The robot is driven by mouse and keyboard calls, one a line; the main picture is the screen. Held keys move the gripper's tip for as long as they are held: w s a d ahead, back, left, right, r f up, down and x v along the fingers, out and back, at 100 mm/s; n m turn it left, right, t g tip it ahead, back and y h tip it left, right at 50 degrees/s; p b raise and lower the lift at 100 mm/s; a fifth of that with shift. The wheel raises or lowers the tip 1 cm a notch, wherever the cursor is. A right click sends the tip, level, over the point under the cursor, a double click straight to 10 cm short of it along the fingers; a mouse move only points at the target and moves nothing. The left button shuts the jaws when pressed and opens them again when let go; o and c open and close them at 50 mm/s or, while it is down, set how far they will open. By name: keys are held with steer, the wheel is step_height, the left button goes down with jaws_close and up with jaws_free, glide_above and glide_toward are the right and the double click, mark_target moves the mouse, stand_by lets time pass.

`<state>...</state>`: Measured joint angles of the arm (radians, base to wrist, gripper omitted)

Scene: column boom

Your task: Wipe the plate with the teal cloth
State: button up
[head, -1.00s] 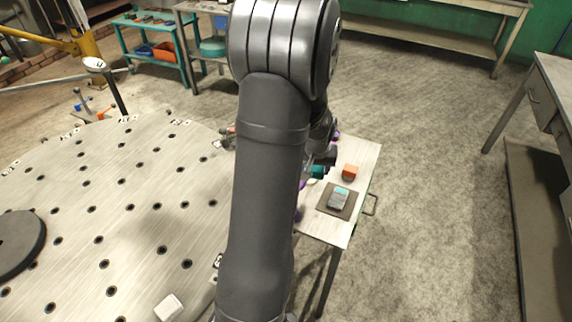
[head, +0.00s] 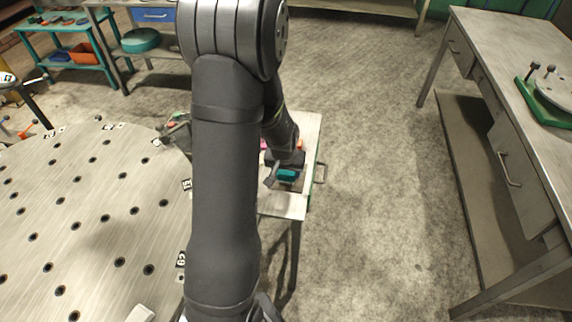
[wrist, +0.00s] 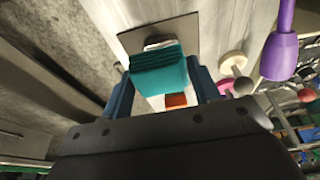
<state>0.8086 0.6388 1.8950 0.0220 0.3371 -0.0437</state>
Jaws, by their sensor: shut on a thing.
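My gripper (head: 286,168) is shut on the teal cloth (head: 287,175), which looks like a folded pad. In the wrist view the cloth (wrist: 160,70) sits between the two blue fingers (wrist: 162,82). Beyond it lies a flat dark square (wrist: 187,30), seemingly the plate, on the pale small table (head: 285,208). The cloth overlaps the square in the picture; I cannot tell whether they touch. A pale edge of a small block (wrist: 158,43) shows past the cloth on the square. In the head view my gripper hides most of the square.
A purple object (wrist: 283,45) and a cream round-topped piece (wrist: 232,62) stand to the right in the wrist view. A large perforated round table (head: 90,220) is at left; a grey workbench (head: 520,70) is at right.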

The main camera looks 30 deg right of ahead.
step_height(320, 180, down, 4)
steer(key=shift+r, duration=0.25)
steer(key=shift+w+d+f, duration=0.2)
steer(key=shift+w+d, duration=0.55)
steer(key=shift+c, duration=0.4)
steer(key=shift+w+d, duration=0.25)
steer(key=shift+w+d+f, duration=0.1)
steer(key=shift+w+d, duration=1.45)
steer(key=shift+s+a, duration=2.5)
steer(key=shift+a, duration=0.05)
steer(key=shift+r, duration=4.15)
